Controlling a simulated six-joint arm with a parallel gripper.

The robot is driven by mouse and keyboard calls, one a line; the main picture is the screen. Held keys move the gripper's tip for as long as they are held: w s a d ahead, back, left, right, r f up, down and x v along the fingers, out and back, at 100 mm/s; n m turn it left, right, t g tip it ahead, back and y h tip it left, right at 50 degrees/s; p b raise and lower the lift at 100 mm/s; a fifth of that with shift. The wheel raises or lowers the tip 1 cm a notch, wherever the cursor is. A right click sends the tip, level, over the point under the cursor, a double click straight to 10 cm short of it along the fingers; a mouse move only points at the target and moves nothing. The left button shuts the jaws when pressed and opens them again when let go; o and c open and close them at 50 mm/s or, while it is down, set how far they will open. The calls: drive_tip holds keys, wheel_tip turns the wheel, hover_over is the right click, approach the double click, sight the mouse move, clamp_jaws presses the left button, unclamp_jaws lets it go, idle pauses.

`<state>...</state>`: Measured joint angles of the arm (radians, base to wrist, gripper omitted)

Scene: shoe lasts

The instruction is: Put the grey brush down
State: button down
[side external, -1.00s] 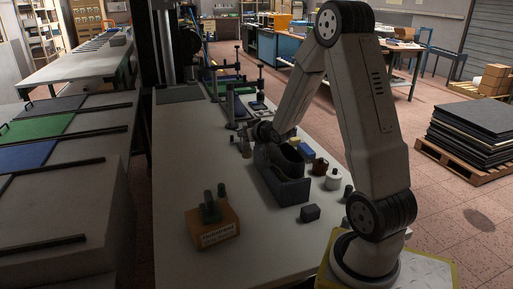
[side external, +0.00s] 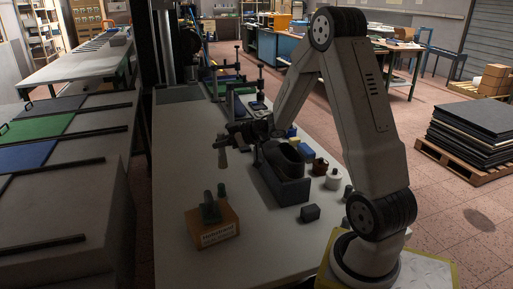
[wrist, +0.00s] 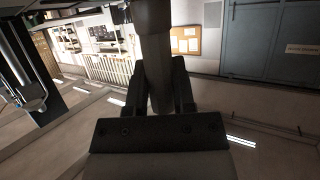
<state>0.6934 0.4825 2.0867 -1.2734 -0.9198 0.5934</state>
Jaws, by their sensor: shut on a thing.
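My gripper (side external: 228,142) is shut on the grey brush (side external: 222,158), which hangs from the jaws above the pale bench (side external: 180,180). In the side view the brush is small and dim, and its lower end appears clear of the bench top. In the wrist view a thick grey cylindrical part of the brush (wrist: 155,55) stands between the two dark fingers (wrist: 158,92). The rest of the brush is out of that view or hidden behind my gripper.
A blue-grey open box (side external: 285,188) stands right of my gripper, with a dark rounded thing in it. An orange-brown labelled block (side external: 213,230) with a dark form on top sits nearer. Small jars (side external: 333,180) line the right edge. The bench's left side is clear.

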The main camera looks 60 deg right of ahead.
drive_tip(key=shift+s+a+f+n+g+y, duration=0.1)
drive_tip(key=shift+a+f+n+g+y, duration=0.05)
drive_tip(key=shift+a+n+y, duration=0.25)
drive_tip(key=shift+s+a+f+n+g+y, duration=0.1)
drive_tip(key=shift+a+f+n+g+y, duration=0.05)
drive_tip(key=shift+a+n+y, duration=0.2)
drive_tip(key=w+d+f, duration=0.4)
drive_tip(key=w+f, duration=0.5)
drive_tip(key=w, duration=0.3)
drive_tip(key=shift+w+d+f, duration=0.15)
drive_tip(key=shift+w, duration=0.25)
drive_tip(key=shift+w+d+f, duration=0.1)
drive_tip(key=shift+w+f, duration=0.1)
drive_tip(key=shift+f, duration=1.65)
drive_tip(key=shift+f, duration=0.1)
